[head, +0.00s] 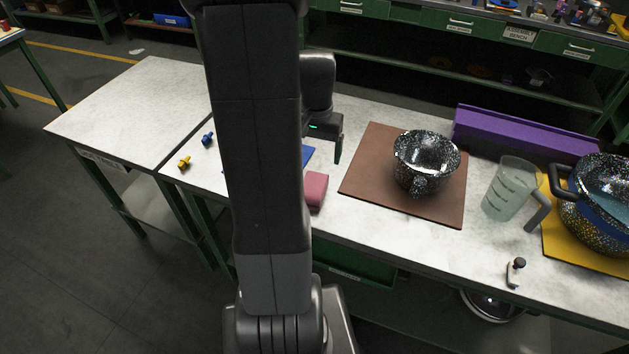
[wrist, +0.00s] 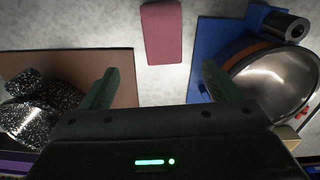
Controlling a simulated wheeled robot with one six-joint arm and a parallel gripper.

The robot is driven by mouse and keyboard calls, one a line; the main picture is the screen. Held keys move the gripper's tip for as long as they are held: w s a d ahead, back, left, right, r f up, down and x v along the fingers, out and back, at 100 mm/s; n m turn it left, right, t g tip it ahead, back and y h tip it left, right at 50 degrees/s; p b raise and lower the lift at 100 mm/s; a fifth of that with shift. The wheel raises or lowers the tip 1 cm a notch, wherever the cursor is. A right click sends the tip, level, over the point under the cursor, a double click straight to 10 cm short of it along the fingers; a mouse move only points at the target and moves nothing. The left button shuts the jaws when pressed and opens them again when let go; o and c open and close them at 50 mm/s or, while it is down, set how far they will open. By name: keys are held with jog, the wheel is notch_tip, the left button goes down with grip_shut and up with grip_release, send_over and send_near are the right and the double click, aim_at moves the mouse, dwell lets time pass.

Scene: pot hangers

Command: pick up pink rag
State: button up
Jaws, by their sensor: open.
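The pink rag (head: 316,189) is a folded block lying on the white table, just right of my arm in the head view, which hides part of its left side. In the wrist view the pink rag (wrist: 162,32) lies at the top middle, ahead of the fingertips and roughly centred between them. My gripper (wrist: 153,88) is open and empty, with its two green fingers apart. In the head view my gripper (head: 338,150) hangs above the table behind the rag, apart from it.
A brown mat (head: 374,163) with a speckled pot (head: 420,160) is right of the rag. A blue mat (wrist: 212,40) with a metal pan (wrist: 275,80) is on the rag's other side. A clear jug (head: 508,188), purple rack (head: 525,137) and yellow mat (head: 560,240) stand farther right.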

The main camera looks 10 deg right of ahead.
aim_at(314, 185)
notch_tip(314, 185, down, 7)
jog(key=shift+s+a+f, duration=0.1)
jog(key=shift+s+f, duration=0.05)
jog(key=shift+f, duration=0.05)
jog(key=shift+a+f+p, duration=0.2)
jog(key=shift+f, duration=1.1)
jog(key=shift+a+f+p, duration=0.15)
jog(key=shift+f, duration=1.15)
jog(key=c, duration=1.1)
jog(key=shift+r, duration=0.15)
notch_tip(314, 185, up, 10)
jog(key=shift+f, duration=0.1)
